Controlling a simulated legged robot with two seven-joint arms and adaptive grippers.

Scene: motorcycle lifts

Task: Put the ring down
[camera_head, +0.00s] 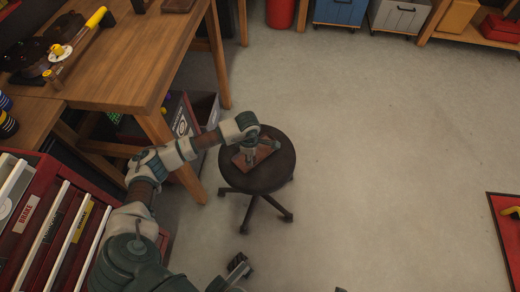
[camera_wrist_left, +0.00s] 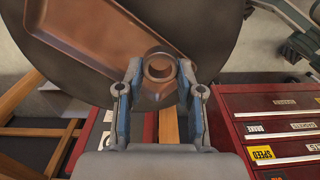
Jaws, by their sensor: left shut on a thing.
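My left gripper (camera_head: 252,152) reaches out over a round dark stool (camera_head: 280,172). In the wrist view the left gripper (camera_wrist_left: 160,74) is shut on a copper-brown ring (camera_wrist_left: 146,66), with one finger on each side of it. A brown rectangular tray (camera_head: 240,160) with a raised rim lies on the stool seat. It also shows in the wrist view (camera_wrist_left: 105,32), beyond the ring. The ring appears over or near the tray's edge; I cannot tell whether it touches anything below. A dark gripper-like part of mine at the bottom of the head view is unclear.
A wooden workbench (camera_head: 135,70) with tools stands at the upper left. A red drawer cabinet (camera_head: 30,215) is at the lower left. Bins and low shelves line the back. The floor (camera_head: 390,150) right of the stool is clear, up to a red object (camera_head: 505,235) at the right edge.

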